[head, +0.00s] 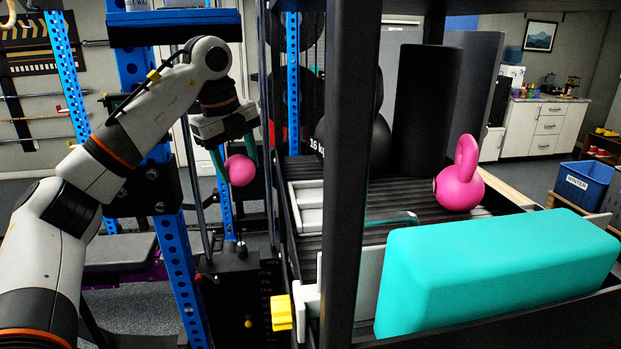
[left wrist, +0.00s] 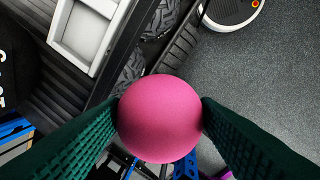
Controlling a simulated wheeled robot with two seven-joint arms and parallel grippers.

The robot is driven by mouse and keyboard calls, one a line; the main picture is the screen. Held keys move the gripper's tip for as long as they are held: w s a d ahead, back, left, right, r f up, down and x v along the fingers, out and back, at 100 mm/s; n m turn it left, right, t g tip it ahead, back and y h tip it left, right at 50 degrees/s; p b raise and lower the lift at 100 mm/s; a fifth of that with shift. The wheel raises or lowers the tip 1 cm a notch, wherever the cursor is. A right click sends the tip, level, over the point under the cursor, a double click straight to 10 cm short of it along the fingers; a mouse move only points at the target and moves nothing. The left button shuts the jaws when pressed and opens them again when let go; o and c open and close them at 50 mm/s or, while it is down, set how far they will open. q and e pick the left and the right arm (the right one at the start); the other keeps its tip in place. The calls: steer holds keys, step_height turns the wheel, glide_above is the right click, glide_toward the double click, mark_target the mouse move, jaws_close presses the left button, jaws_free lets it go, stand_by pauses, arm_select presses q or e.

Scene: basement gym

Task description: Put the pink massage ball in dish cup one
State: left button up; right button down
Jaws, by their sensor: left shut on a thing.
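The pink massage ball (head: 240,170) is held between the green fingers of my left gripper (head: 236,158), up in the air left of the dark slatted shelf. In the left wrist view the ball (left wrist: 160,119) fills the space between both fingertips (left wrist: 160,125). A light grey tray with recesses (head: 308,207) sits at the shelf's left end, to the right of and below the ball. It also shows at the upper left of the left wrist view (left wrist: 88,30). I cannot tell which recess is dish cup one. My right gripper is not in view.
A black upright post (head: 350,150) stands in front of the shelf. A pink kettlebell (head: 460,188), a dark foam roller (head: 424,110) and a large teal block (head: 490,270) are on the right. Blue rack posts (head: 170,235) stand beside my left arm.

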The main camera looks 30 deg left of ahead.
arm_select(q)
steer(key=w+d+p, duration=0.1)
steer(key=w+d, duration=0.1)
steer(key=d, duration=0.1)
steer(key=w+d+p, duration=0.1)
steer(key=w+d, duration=0.2)
steer(key=w+d+p, duration=0.1)
steer(key=w+d, duration=0.1)
steer(key=d, duration=0.2)
steer(key=shift+w+r+p, duration=0.1)
steer(key=shift+w+p, duration=0.15)
steer(key=shift+p, duration=0.15)
steer(key=f, duration=0.1)
steer(key=f+p, duration=0.1)
steer(key=w+d+f+p, duration=0.1)
steer(key=shift+d, duration=0.1)
steer(key=shift+s+f, duration=0.1)
steer(key=shift+f, duration=0.25)
